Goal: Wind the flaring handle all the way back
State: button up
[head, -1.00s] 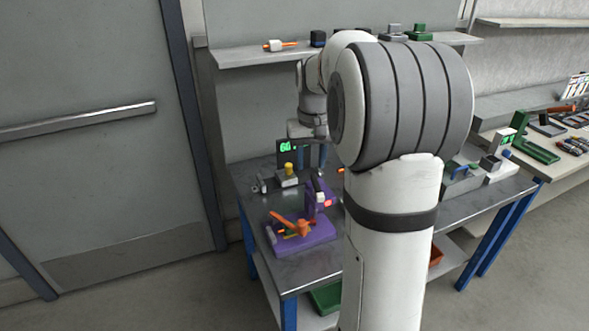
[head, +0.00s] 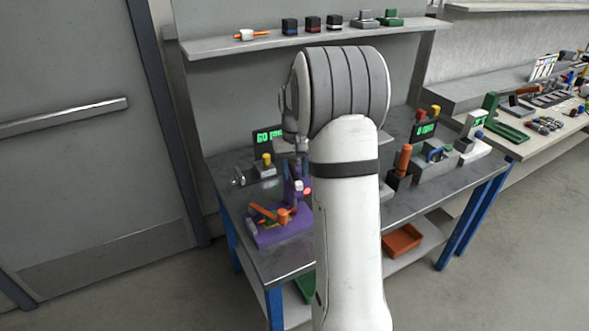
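A purple device (head: 291,233) stands on the left front of the metal workbench (head: 290,262). An orange handle (head: 266,213) lies slantwise on its top, with an orange hub at its right end. It looks like the flaring handle, though it is small in the view. A purple upright with a small red light rises at the back right of the device. My arm reaches over the bench behind the device, and its shoulder and column hide much of that area. My gripper is hidden, so its fingers and anything in them do not show.
A display reading 60 (head: 268,137) and a grey block with a yellow button (head: 264,167) stand behind the device. An orange-handled tool (head: 404,160) stands to the right. An orange bin (head: 402,240) sits below. A wall shelf (head: 230,45) hangs above.

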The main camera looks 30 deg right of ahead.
grip_shut()
dwell(0.4)
jog(key=shift+n, duration=0.3)
jog(key=n, duration=0.4)
jog(key=shift+n, duration=0.3)
jog(key=n, duration=0.4)
jog(key=shift+n, duration=0.3)
jog(key=n, duration=0.8)
jog(key=shift+n, duration=0.4)
